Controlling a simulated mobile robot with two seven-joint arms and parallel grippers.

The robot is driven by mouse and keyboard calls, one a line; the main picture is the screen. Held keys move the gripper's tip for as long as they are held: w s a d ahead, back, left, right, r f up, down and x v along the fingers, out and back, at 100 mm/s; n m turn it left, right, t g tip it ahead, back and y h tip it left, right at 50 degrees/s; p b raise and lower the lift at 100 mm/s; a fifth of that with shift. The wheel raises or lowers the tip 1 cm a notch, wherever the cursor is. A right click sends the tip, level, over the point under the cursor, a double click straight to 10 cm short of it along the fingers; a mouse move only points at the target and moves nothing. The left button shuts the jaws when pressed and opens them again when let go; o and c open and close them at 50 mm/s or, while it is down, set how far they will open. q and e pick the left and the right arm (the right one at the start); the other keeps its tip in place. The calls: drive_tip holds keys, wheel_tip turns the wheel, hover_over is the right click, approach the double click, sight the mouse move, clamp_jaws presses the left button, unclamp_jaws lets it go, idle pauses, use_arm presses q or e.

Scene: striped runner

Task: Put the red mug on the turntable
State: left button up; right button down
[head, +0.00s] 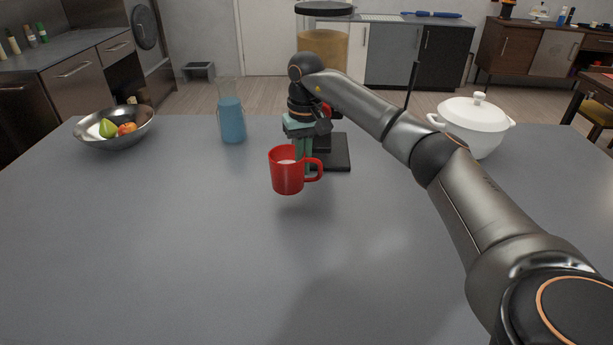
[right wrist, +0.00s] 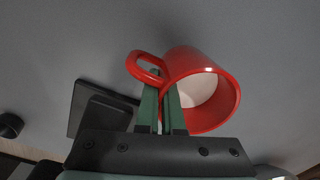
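The red mug (head: 286,172), with a white inside, hangs upright above the grey table in the head view, its shadow below it. My right gripper (head: 304,160) is at the mug's handle side, its green fingers close together. In the right wrist view, the fingers (right wrist: 160,105) meet the mug (right wrist: 205,95) by its handle (right wrist: 145,66); the exact contact is partly hidden. My left gripper is out of view. I cannot make out a turntable in either view.
A black-based dispenser (head: 335,163) with a brown-filled tank stands behind my right gripper. A blue-filled flask (head: 232,122) and a metal fruit bowl (head: 130,138) are at the back left. A white lidded pot (head: 475,122) is at the back right. The table's (head: 150,250) front left is clear.

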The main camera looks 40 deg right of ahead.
drive_tip(key=shift+w+d+f, duration=0.1)
drive_tip(key=shift+d+f, duration=0.2)
drive_tip(key=shift+f, duration=0.1)
drive_tip(key=shift+w+d+f, duration=0.1)
drive_tip(key=shift+d+f, duration=0.05)
drive_tip(key=shift+f, duration=0.8)
drive_tip(key=shift+d+f, duration=0.15)
drive_tip(key=shift+f, duration=0.75)
drive_tip(key=shift+f, duration=0.2)
drive_tip(key=c, duration=1.1)
unclamp_jaws()
drive_tip(key=shift+o, duration=0.2)
